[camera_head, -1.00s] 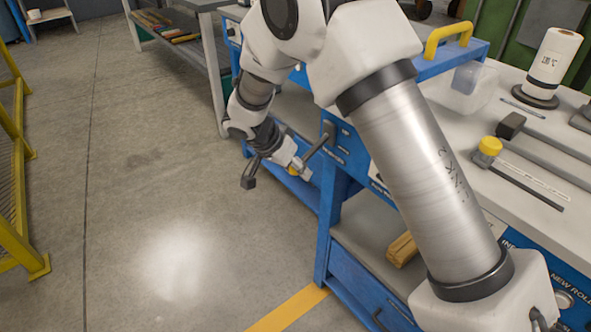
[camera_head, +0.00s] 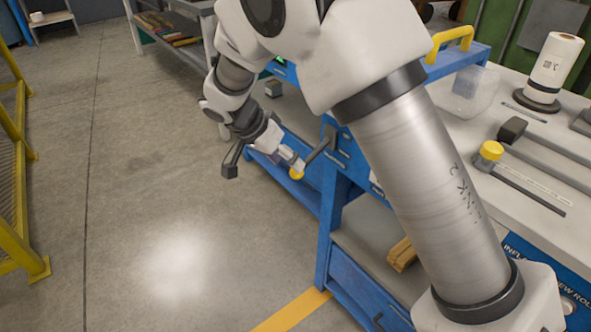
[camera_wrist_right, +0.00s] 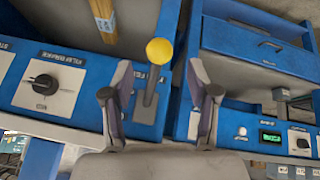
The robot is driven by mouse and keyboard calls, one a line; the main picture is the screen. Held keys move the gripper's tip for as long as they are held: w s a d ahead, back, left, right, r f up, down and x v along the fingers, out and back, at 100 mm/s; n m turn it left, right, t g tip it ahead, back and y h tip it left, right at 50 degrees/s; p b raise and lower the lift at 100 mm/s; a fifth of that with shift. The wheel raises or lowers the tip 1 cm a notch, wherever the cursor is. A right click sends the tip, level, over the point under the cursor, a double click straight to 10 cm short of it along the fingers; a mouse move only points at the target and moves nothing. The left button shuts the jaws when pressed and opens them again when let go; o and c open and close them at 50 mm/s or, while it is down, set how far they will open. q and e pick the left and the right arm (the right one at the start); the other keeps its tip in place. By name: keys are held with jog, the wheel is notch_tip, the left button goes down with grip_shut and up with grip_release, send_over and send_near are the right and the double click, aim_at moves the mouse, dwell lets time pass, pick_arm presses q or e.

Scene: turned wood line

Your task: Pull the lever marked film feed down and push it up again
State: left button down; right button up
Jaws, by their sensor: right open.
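The lever has a grey shaft and a round yellow knob (camera_wrist_right: 158,50). It stands on a grey plate on a blue panel, its label partly hidden. In the head view the knob (camera_head: 297,173) shows low at the blue machine's side. My right gripper (camera_wrist_right: 158,70) is open, its fingers on either side of the lever, with gaps visible and nothing held. In the head view my right gripper (camera_head: 280,158) is spread around the knob, beside the machine. I cannot tell whether the lever is up or down. My left gripper is out of view.
A film brake dial (camera_wrist_right: 45,85) sits left of the lever in the wrist view. A panel with a green display (camera_wrist_right: 270,136) is at the right. The worktop (camera_head: 470,125) holds a clear bin and a white roll (camera_head: 556,60). The floor (camera_head: 120,200) at left is free.

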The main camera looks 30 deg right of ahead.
jog(key=v, duration=0.5)
jog(key=shift+a+r, duration=0.15)
jog(key=shift+r, duration=0.1)
jog(key=s+d+f+g+y, duration=0.1)
jog(key=s+f+g, duration=0.1)
jog(key=s+f, duration=0.5)
jog(key=s+f+n+g+y, duration=0.15)
jog(key=s+f, duration=0.25)
jog(key=f, duration=0.6)
jog(key=s+d+f+g, duration=0.1)
jog(key=s+f+g, duration=0.3)
jog(key=f, duration=0.5)
jog(key=s+a+f+n+t+y, duration=0.1)
jog(key=s+a+f+n+y, duration=0.15)
jog(key=s+f, duration=0.55)
jog(key=s+a+f+n+t+y, duration=0.1)
jog(key=s+a+f+n+y, duration=0.15)
jog(key=s, duration=0.95)
jog(key=w+d+f+n+t, duration=0.1)
jog(key=w+n+t, duration=0.5)
jog(key=n, duration=0.1)
notch_tip(320, 180, up, 21)
jog(key=h+p, duration=0.1)
jog(key=p, duration=2)
jog(key=shift+w, duration=0.2)
